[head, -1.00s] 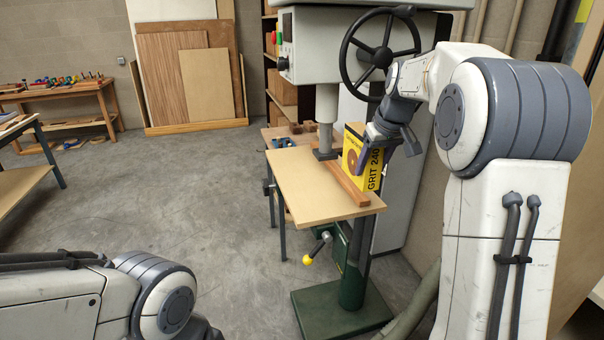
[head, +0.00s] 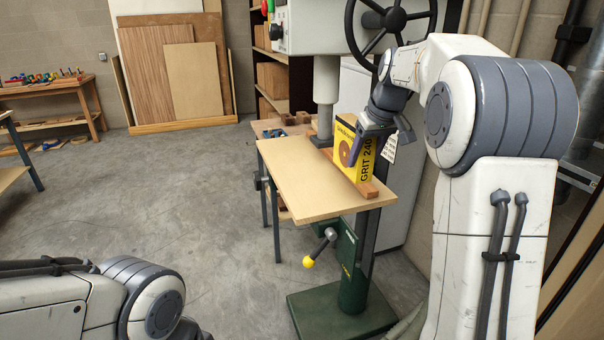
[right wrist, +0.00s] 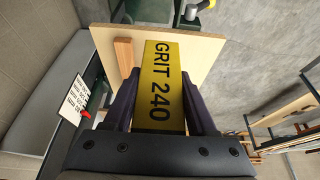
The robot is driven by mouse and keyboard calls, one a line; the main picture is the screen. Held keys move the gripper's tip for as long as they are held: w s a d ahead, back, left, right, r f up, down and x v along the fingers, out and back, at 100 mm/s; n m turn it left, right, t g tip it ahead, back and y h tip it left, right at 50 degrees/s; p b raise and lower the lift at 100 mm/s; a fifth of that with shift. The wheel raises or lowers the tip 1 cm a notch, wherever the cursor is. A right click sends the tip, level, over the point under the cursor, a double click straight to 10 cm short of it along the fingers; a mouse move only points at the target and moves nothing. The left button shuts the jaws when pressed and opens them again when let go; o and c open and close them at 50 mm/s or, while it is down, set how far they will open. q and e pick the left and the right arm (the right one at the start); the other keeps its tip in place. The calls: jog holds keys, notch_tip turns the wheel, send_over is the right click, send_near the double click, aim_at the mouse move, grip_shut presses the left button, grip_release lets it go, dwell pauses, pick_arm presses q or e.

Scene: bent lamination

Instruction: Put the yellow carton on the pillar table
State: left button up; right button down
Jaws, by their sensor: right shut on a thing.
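The yellow carton (head: 346,140) is an upright box marked GRIT 240 on its narrow side. My right gripper (head: 363,150) is shut on it from the near right; in the right wrist view the fingers (right wrist: 160,105) lie on both sides of the carton (right wrist: 161,75). The pillar table (head: 298,190) is a tan board on the green drill stand. The carton is over the table's right part and hides the middle of the wooden strip there. I cannot tell whether its bottom touches the board. My left gripper is out of view.
The wooden strip (head: 368,189) runs along the table's right side; it also shows in the right wrist view (right wrist: 123,55). The drill spindle (head: 326,95) comes down at the table's far end. A yellow-knobbed lever (head: 320,247) is below. The table's left part is clear.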

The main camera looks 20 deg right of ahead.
jog(key=w+a+f, duration=0.2)
jog(key=w+f, duration=0.1)
jog(key=w+a+f+p, duration=0.1)
jog(key=w+a+f, duration=0.1)
jog(key=a+f, duration=0.1)
jog(key=w+a+f+p, duration=0.1)
jog(key=w+a+f, duration=0.1)
jog(key=w+f, duration=0.1)
jog(key=shift+w+a+f, duration=0.2)
jog(key=shift+f, duration=0.25)
jog(key=shift+w+a+f, duration=0.15)
jog(key=shift+a+f, duration=0.05)
jog(key=shift+f, duration=0.35)
jog(key=shift+f, duration=0.2)
jog(key=shift+c, duration=1)
grip_release()
jog(key=shift+r, duration=0.15)
